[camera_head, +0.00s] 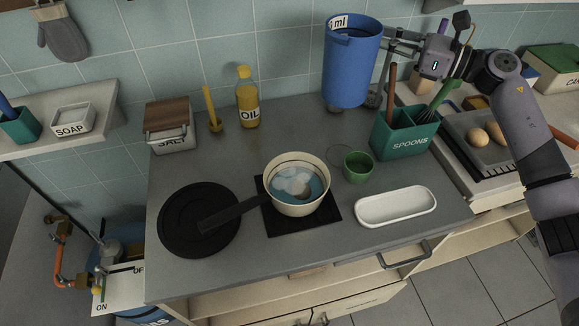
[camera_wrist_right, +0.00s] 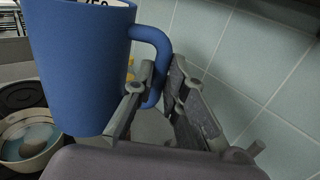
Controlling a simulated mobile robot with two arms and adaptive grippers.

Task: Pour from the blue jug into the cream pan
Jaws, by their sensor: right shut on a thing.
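The blue jug (camera_head: 350,68) is upright and held in the air near the tiled wall, above the back right of the counter. My right gripper (camera_head: 393,42) is shut on its handle. In the right wrist view the jug (camera_wrist_right: 82,65) stands to the left, with its handle between the fingers of my gripper (camera_wrist_right: 160,95). The cream pan (camera_head: 300,206) sits on a dark square mat at mid-counter, its dark handle pointing left. Bluish liquid and pale lumps show inside it. The pan also shows at the lower left of the right wrist view (camera_wrist_right: 45,160). My left gripper is out of view.
A green cup (camera_head: 357,166), a teal spoons holder (camera_head: 402,135) and a white dish (camera_head: 396,206) stand right of the pan. A black lid-like disc (camera_head: 195,205) lies left, under the pan's handle. An oil bottle (camera_head: 247,98) and a salt box (camera_head: 170,128) stand behind.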

